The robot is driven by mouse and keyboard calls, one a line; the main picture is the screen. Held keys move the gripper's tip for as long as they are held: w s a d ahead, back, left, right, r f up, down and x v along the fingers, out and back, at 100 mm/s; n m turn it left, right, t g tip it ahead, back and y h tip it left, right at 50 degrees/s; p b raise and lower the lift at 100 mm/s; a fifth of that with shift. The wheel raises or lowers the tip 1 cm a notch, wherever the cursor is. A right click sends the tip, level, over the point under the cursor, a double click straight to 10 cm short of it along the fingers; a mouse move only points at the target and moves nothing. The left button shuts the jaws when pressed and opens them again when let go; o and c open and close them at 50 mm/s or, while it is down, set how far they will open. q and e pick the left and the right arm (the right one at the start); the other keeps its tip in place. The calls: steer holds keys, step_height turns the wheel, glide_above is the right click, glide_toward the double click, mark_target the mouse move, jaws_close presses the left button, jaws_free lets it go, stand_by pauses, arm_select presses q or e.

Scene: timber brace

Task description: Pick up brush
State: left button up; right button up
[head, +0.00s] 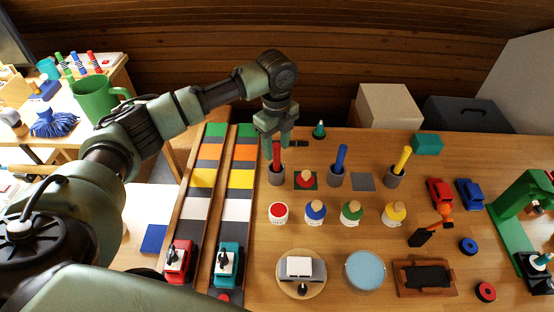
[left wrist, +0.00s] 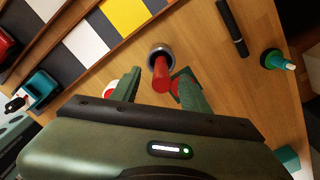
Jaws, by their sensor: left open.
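A red-handled brush (head: 277,152) stands upright in a grey cup (head: 276,177) near the back left of the table; its lower end is hidden in the cup. A blue handle (head: 341,157) and a yellow handle (head: 403,159) stand in similar cups to the right. My left gripper (head: 273,142) is open, just above the red handle. In the left wrist view the red handle (left wrist: 160,76) shows between the two fingers of my left gripper (left wrist: 157,82), with no clear contact. My right gripper is not in view.
Paint jars (head: 316,212) stand in a row in front of the cups. Two striped lanes with a red truck (head: 178,262) and a teal truck (head: 228,266) lie to the left. A black cylinder (left wrist: 232,28) and a teal-based item (left wrist: 276,60) are near the back edge.

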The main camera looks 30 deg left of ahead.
mark_target(276, 153)
arm_select(q)
step_height(276, 153, down, 3)
steer(key=shift+w+f, duration=0.1)
steer(key=shift+f, duration=0.05)
jaws_close()
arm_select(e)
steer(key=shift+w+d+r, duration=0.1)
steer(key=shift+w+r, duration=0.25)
arm_select(q)
steer(key=shift+r, duration=0.55)
step_height(276, 153, up, 19)
steer(key=shift+b, duration=0.4)
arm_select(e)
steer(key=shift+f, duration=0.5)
